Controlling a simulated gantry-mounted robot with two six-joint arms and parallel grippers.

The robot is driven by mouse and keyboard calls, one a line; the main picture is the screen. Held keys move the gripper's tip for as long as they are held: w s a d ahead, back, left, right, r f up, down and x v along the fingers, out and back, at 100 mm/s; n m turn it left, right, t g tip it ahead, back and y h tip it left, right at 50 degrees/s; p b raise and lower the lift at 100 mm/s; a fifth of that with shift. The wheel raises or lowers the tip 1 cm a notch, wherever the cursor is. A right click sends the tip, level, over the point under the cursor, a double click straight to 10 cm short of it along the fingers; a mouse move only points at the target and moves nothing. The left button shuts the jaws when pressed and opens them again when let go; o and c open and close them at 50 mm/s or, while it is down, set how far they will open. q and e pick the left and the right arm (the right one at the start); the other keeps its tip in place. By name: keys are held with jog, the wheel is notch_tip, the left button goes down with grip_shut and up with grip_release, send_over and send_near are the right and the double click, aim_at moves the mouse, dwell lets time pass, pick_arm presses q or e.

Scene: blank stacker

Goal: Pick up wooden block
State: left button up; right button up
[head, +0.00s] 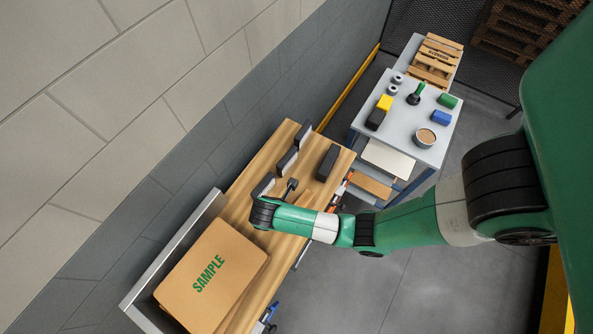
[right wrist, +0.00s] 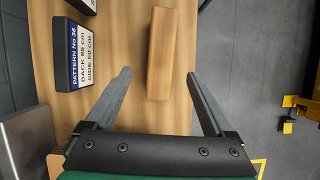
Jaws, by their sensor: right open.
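The wooden block (right wrist: 172,52) is a long, plain brown bar lying on the wood-topped bench (right wrist: 120,35). In the right wrist view it lies ahead of my right gripper (right wrist: 160,73), between the lines of the two fingers and closer to the right one. I cannot surely pick out the wooden block there. My left gripper is not in view.
Dark pattern signs (right wrist: 73,55) stand left of the block. A dark block (head: 328,162) lies on the bench. A brown SAMPLE board (head: 205,275) sits in a metal-edged tray at the near end. A grey side table (head: 405,135) holds small items and a bowl.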

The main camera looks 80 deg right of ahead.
jog(key=x, duration=0.4)
jog(key=shift+d+f, duration=0.15)
jog(key=shift+f, duration=0.2)
jog(key=b+x, duration=0.1)
jog(key=x, duration=0.4)
jog(key=shift+s, duration=0.2)
grip_shut()
